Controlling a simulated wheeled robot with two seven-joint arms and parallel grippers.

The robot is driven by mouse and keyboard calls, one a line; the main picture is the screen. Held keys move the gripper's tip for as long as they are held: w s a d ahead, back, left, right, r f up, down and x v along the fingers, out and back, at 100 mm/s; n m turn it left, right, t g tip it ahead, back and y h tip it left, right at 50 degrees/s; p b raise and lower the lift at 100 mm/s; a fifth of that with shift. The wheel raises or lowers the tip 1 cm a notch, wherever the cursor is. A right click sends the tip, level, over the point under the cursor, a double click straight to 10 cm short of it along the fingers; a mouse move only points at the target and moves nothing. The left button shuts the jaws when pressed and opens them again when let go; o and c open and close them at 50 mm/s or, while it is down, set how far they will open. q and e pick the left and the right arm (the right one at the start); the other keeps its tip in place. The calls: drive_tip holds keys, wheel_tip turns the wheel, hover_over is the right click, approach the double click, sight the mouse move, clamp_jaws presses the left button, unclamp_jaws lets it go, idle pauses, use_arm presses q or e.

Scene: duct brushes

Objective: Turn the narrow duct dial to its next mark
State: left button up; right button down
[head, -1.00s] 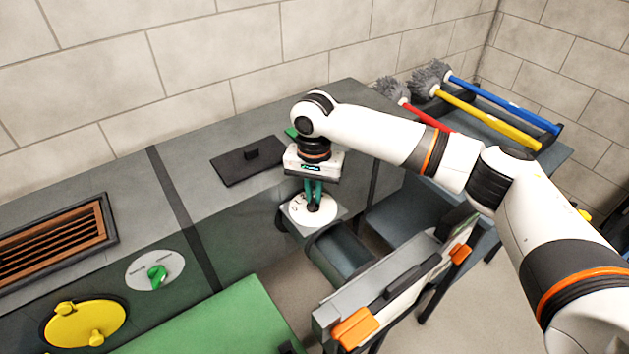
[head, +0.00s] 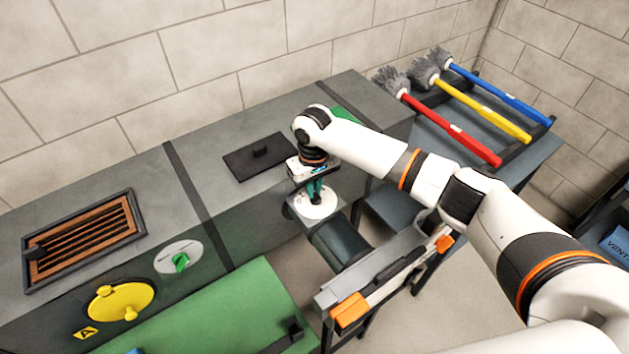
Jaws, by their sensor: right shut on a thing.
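The narrow duct dial is a round white disc (head: 318,206) at the end of the small dark duct that juts from the big grey duct. My right gripper (head: 316,196) comes down over it from above. Its green fingers are shut on the dark knob at the middle of the disc. The fingers and wrist hide most of the knob and part of the disc's marks, so its setting cannot be read. My left gripper is out of view.
A second white dial with a green knob (head: 179,260), a yellow round cover (head: 121,300) and a brown vent grille (head: 84,240) are on the big duct at left. Red (head: 455,132), yellow and blue brushes lie on a rack at back right.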

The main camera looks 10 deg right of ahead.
drive_tip(key=shift+n, duration=0.3)
idle(0.4)
drive_tip(key=c, duration=1.5)
unclamp_jaws()
wheel_tip(320, 180, up, 12)
drive_tip(key=shift+r+b, duration=0.1)
drive_tip(key=shift+b, duration=0.8)
drive_tip(key=shift+s+f, duration=0.1)
drive_tip(key=shift+f, duration=0.1)
